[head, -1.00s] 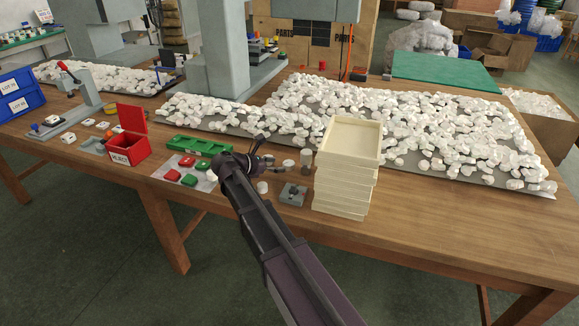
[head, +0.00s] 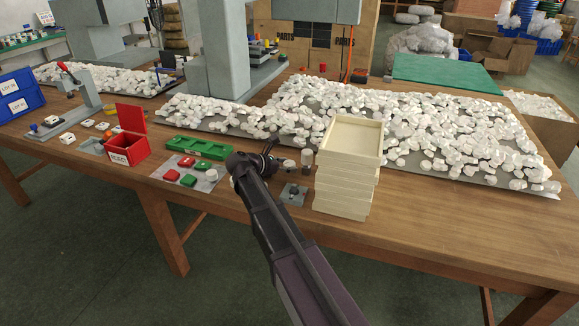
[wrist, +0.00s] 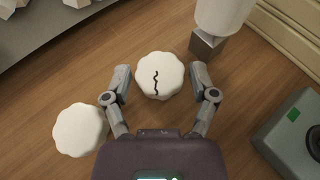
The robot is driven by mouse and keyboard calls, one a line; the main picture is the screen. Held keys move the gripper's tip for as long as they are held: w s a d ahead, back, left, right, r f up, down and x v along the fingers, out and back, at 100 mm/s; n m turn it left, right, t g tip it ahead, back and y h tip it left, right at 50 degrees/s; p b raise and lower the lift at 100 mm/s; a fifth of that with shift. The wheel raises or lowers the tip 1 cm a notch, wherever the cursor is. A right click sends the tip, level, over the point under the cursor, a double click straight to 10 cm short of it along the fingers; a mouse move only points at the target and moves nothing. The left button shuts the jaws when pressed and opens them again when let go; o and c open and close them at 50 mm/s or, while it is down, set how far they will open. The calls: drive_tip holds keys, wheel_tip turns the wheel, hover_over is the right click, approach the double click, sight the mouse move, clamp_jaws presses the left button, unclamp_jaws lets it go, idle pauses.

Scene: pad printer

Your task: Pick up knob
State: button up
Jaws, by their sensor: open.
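In the wrist view a white scalloped knob (wrist: 160,75) with a wavy dark line on its top lies on the wooden table. My gripper (wrist: 160,72) is open, with one finger on either side of this knob and a small gap to each. A second white knob (wrist: 80,130), with no mark visible, lies to the left, outside the left finger. In the head view my gripper (head: 268,150) is low over the table, left of the stacked cream trays, and my arm hides most of what is under it.
A white cylindrical piece on a grey block (wrist: 208,42) stands close beyond the right finger. A grey fixture with a green mark (wrist: 295,130) is at right. Cream trays (head: 347,170) are stacked right of my arm. A red reject box (head: 127,148) and green tray (head: 200,148) stand left.

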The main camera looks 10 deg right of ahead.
sight(287, 163)
drive_tip(key=c, duration=0.6)
drive_tip(key=shift+r, duration=0.1)
wheel_tip(287, 163, up, 10)
drive_tip(key=p, duration=1)
idle(0.9)
